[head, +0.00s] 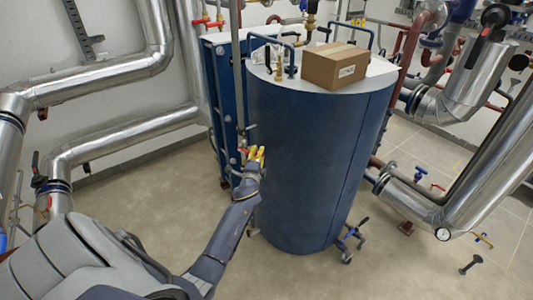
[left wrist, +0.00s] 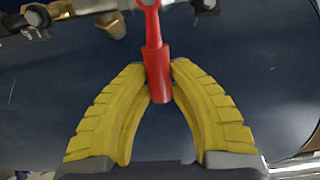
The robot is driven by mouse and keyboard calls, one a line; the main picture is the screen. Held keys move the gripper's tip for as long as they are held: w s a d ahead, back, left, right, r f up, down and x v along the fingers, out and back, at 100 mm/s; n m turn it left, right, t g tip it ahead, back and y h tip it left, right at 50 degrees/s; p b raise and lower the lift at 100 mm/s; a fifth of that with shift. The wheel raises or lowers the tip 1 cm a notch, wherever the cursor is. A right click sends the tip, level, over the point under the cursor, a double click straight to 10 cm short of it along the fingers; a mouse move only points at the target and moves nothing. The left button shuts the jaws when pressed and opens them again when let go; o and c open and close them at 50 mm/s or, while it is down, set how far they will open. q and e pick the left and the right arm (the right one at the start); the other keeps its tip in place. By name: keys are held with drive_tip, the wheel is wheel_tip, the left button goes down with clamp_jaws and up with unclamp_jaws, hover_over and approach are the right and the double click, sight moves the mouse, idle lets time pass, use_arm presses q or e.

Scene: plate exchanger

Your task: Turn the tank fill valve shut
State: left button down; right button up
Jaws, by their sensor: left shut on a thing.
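The tank (head: 300,160) is a large dark blue upright cylinder in the middle of the head view; its blue side also fills the back of the left wrist view (left wrist: 60,110). A red valve lever (left wrist: 155,65) reaches down from the top of the left wrist view. My left gripper (left wrist: 158,82) has yellow fingers closed on both sides of the lever's lower end. In the head view the left gripper (head: 255,154) is at the tank's left side, and the lever is hidden there. My right gripper is in neither view.
A cardboard box (head: 345,66) sits on the tank's top. Thin vertical pipes and a blue plate unit (head: 225,90) stand just left of the tank. Silver insulated pipes (head: 120,135) run at the left, others (head: 410,205) at the right. Brass fittings (left wrist: 110,22) show near the lever.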

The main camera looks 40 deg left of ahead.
use_arm(q)
drive_tip(key=shift+f, duration=0.1)
drive_tip(key=c, duration=1.2)
unclamp_jaws()
drive_tip(key=shift+c, duration=0.2)
drive_tip(key=shift+s, duration=0.1)
drive_tip(key=v, duration=1.1)
drive_tip(key=shift+s+d, duration=0.25)
drive_tip(key=shift+s, duration=0.1)
